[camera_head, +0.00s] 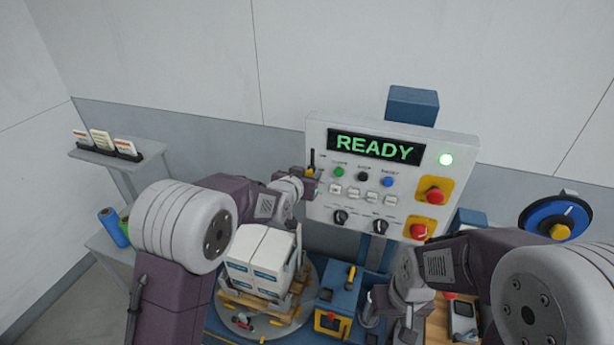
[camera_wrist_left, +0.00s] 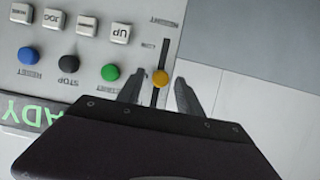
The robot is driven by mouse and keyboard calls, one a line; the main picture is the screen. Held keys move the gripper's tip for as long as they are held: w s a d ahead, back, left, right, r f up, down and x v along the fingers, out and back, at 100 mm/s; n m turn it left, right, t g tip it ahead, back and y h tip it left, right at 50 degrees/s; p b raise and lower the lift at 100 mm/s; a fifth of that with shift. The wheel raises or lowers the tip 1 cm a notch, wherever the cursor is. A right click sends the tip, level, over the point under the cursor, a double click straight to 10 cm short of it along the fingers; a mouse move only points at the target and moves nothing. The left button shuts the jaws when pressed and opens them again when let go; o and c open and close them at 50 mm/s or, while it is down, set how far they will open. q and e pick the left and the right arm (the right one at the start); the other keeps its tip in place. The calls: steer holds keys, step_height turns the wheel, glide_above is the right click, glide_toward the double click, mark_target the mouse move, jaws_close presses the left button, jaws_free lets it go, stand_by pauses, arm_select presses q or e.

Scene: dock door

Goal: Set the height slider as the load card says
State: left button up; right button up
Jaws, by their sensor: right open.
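The height slider shows in the left wrist view as a yellow round knob (camera_wrist_left: 160,77) in a dark slot on the control panel (camera_head: 325,215), close to the panel's edge. My left gripper (camera_head: 307,178) is at the panel's left edge. In the left wrist view its two fingers (camera_wrist_left: 159,92) are apart, one on each side of the knob, with gaps visible. Several cards (camera_head: 102,140) stand in a dark holder at the left; their print is too small to read. My right gripper (camera_head: 388,315) is open, low in front of the panel.
Buttons, knobs and red mushroom buttons (camera_head: 418,231) crowd the panel. White boxes (camera_head: 262,256) sit on a pallet on a round turntable (camera_head: 240,325). A blue handwheel (camera_head: 553,217) is at the right.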

arm_select(q)
steer(key=b+v, duration=0.4)
steer(key=v, duration=0.5)
